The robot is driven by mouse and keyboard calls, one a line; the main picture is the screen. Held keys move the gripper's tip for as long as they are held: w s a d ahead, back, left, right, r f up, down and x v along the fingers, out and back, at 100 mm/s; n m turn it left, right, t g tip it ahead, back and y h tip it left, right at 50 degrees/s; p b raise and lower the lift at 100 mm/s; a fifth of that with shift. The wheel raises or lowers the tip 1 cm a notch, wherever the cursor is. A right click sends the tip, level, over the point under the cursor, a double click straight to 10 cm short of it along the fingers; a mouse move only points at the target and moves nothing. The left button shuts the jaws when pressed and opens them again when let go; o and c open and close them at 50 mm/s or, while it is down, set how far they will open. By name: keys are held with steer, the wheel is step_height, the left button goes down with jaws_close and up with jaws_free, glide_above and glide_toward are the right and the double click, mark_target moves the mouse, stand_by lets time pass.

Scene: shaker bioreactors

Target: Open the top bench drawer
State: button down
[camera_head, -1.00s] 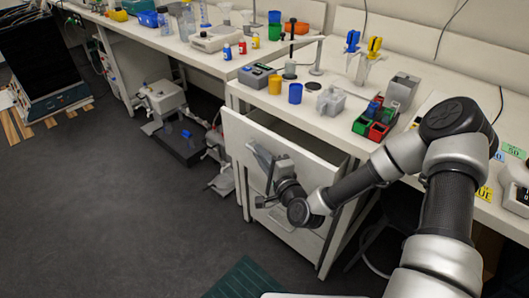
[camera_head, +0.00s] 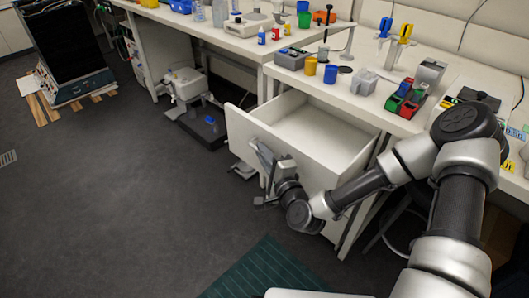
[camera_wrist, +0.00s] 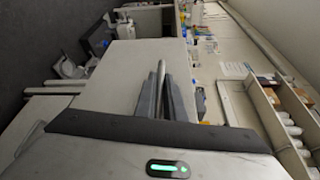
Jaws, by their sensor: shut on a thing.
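The top bench drawer (camera_head: 240,127) is a white box pulled well out from under the white bench. Its empty-looking interior (camera_head: 318,125) shows from above. My gripper (camera_head: 263,155) is at the outer face of the drawer front, where the handle is. In the wrist view, the dark fingers (camera_wrist: 163,92) are closed together around a thin metal handle bar (camera_wrist: 161,72) standing off the pale drawer front (camera_wrist: 113,83). In the head view, my gripper and wrist hide the handle and part of the front panel.
The bench top (camera_head: 350,106) above carries a yellow cup (camera_head: 311,66), a blue cup (camera_head: 330,73) and a red-green rack (camera_head: 406,98). Equipment (camera_head: 205,125) stands on the floor left of the drawer. A green mat (camera_head: 262,272) lies in front.

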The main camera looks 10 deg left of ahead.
steer(key=shift+s, duration=0.1)
steer(key=c, duration=1.8)
jaws_free()
steer(key=shift+c, duration=0.2)
steer(key=p+v, duration=0.7)
steer(key=v, duration=1)
steer(key=shift+p, duration=0.3)
steer(key=shift+s+d+f, duration=0.1)
